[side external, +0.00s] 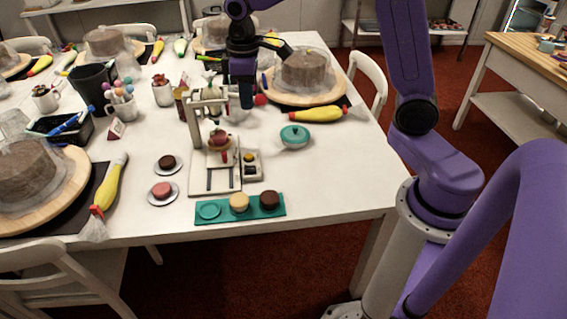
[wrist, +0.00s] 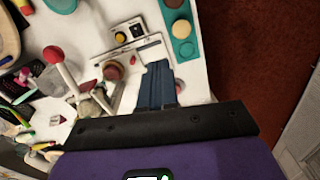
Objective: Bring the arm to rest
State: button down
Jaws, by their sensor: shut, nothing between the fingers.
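My gripper (side external: 247,104) is shut and empty. It points down above the white table (side external: 340,170), just behind and right of a cream press-like stand (side external: 196,130) with a red ball knob (side external: 260,100). In the wrist view its blue fingers (wrist: 158,68) lie together, with the stand's red knob (wrist: 53,54) to their left. A small reddish-brown cake (side external: 219,141) sits on the stand, and it also shows in the wrist view (wrist: 113,70). Whether the fingers touch the stand cannot be told.
A teal tray (side external: 222,215) with small round cakes lies at the front. A teal lidded dish (side external: 294,134) stands right of the stand. A wooden turntable (side external: 335,92) with a big cake (side external: 304,70) is behind. Small plated cakes (side external: 162,191) lie left. The table's front right is clear.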

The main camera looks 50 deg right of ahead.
jog(key=s+f+n, duration=0.1)
jog(key=s+n, duration=0.4)
jog(key=s, duration=2.3)
jog(key=shift+s+a, duration=0.25)
